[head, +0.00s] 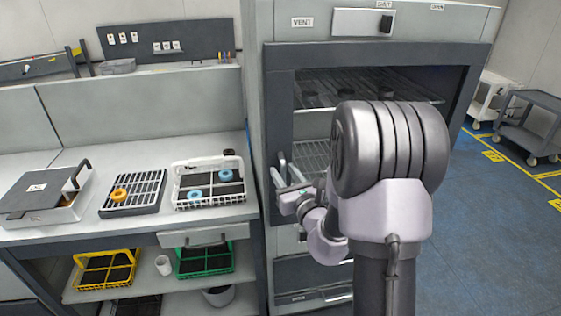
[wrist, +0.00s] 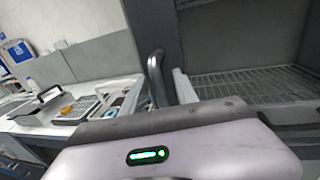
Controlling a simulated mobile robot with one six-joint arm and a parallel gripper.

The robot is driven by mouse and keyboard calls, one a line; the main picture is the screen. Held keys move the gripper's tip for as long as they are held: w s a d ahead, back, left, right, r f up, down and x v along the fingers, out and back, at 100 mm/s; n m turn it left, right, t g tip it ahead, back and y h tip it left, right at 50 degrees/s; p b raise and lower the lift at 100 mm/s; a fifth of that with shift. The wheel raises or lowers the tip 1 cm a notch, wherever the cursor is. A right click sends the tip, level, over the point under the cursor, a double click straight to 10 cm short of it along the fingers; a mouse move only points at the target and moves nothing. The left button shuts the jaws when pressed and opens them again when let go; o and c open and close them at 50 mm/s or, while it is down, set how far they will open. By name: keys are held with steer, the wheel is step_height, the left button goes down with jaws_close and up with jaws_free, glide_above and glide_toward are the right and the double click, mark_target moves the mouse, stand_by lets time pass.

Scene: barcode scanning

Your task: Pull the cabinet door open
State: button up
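The grey cabinet (head: 478,56) has a dark-framed front, and wire shelves (head: 312,155) show inside or through the door panel; I cannot tell whether glass covers them. A dark upright handle (head: 282,160) is on the left side of the front, and it also shows in the wrist view (wrist: 155,72). My gripper (head: 287,176) is at this handle, with its two light fingers apart, one on each side of it. The wrist view shows a pale finger (wrist: 184,88) just right of the handle. Contact with the handle is not clear. My arm hides part of the front.
Left of the cabinet is a workbench (head: 30,236) with a white basket (head: 178,186), a dark rack (head: 150,208) and a lidded box (head: 75,208). Coloured crates stand on its lower shelf. The blue floor to the right is open, with a cart (head: 530,118) farther back.

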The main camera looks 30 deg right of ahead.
steer(key=shift+w+r, duration=0.1)
steer(key=shift+w, duration=0.15)
steer(key=shift+a, duration=0.1)
steer(key=shift+s, duration=0.1)
steer(key=shift+c, duration=1.1)
jaws_close()
